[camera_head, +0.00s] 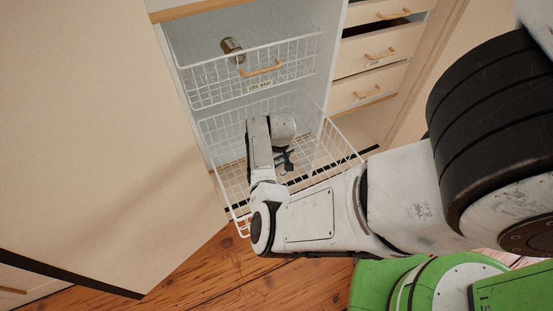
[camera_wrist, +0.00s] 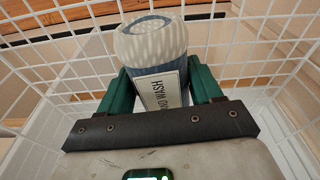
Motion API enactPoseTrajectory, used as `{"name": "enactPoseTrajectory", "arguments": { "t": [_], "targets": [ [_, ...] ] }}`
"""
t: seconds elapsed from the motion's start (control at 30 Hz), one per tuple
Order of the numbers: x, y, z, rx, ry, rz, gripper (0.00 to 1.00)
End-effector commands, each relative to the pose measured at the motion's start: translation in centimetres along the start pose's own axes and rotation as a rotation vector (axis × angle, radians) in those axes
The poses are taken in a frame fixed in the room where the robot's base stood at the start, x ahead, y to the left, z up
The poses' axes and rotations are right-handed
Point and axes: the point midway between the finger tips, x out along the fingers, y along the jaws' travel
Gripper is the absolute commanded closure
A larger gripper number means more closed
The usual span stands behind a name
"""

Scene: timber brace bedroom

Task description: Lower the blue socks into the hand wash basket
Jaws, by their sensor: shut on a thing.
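The blue socks (camera_wrist: 152,48) are a rolled bundle, pale ribbed at the end and blue below. My gripper (camera_wrist: 163,90) is shut on the bundle, a green finger on each side. In the head view my gripper (camera_head: 284,160) points down inside the open lower wire basket (camera_head: 212,150). My arm hides the socks there. White wire walls of the basket (camera_wrist: 60,72) surround the gripper and socks in the wrist view. I cannot tell whether the socks touch the basket floor.
Above is another pulled-out wire basket (camera_head: 190,85) with a wooden handle, a label and a small brown cylinder (camera_head: 232,48). Drawers (camera_head: 375,50) stand to the right. A large pale panel (camera_head: 90,130) fills the left. Wooden floor (camera_head: 215,270) lies in front.

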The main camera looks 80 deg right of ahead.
Motion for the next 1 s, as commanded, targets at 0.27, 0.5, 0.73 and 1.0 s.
{"name": "enactPoseTrajectory", "arguments": {
  "t": [0.27, 0.5, 0.73, 1.0],
  "targets": [
    [0.43, 0.02, 0.07, 0.000, 0.000, 0.000, 0.66],
    [0.76, 0.01, 0.13, 0.000, 0.000, 0.000, 0.66],
    [0.89, 0.00, 0.14, 0.000, 0.000, 0.000, 0.66],
    [0.89, -0.01, 0.14, 0.000, 0.000, 0.000, 0.22]
  ]
}}
